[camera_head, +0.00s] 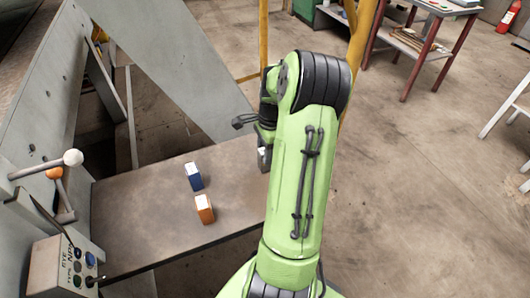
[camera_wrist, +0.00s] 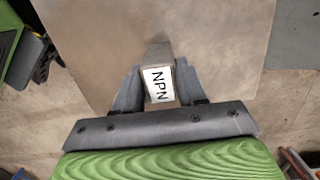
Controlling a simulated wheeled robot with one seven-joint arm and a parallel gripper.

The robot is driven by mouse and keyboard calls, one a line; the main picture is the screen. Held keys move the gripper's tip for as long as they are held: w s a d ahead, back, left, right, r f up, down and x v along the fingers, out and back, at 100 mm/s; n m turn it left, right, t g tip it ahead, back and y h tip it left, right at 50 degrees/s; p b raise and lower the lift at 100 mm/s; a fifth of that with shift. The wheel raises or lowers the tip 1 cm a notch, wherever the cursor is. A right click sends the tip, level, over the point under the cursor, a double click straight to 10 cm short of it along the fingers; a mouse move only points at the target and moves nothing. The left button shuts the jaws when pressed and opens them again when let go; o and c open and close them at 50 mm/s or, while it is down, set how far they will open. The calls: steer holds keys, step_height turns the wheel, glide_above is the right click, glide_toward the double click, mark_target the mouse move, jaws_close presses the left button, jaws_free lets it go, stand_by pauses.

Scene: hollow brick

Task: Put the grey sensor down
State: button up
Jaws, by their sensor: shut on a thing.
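The grey sensor (camera_wrist: 158,55) is a small block with a white label reading NPN, seen in the wrist view. My gripper (camera_wrist: 157,84) is shut on it, with one dark finger on each side. Beyond the sensor lies the grey-brown table plate (camera_wrist: 215,35). I cannot tell whether the sensor touches the plate or hangs above it. In the head view my gripper (camera_head: 264,156) is at the plate's right end, mostly hidden behind my green arm, and the sensor is hard to make out there.
A blue block (camera_head: 194,179) and an orange block (camera_head: 204,211) stand on the plate (camera_head: 140,215), left of my gripper. A control box (camera_head: 62,268) and levers with white (camera_head: 72,158) and orange knobs are at the left. A grey slanted frame (camera_head: 180,70) rises behind. The plate's left part is clear.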

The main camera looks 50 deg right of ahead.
steer(key=shift+f, duration=0.15)
steer(key=o, duration=1.1)
step_height(320, 180, up, 12)
steer(key=d+p, duration=0.1)
steer(key=p, duration=0.4)
steer(key=w+a+r+n+h, duration=0.2)
steer(key=a+r+n, duration=0.3)
steer(key=a, duration=0.3)
steer(key=s+a+r+n+t, duration=0.1)
steer(key=a+r+n, duration=0.4)
steer(key=a+n, duration=0.5)
steer(key=s+a+n+t, duration=0.3)
steer(key=s+a+n, duration=0.6)
steer(key=a, duration=0.4)
steer(key=shift+s+a+t+y, duration=0.35)
steer(key=shift+s+t+y, duration=0.05)
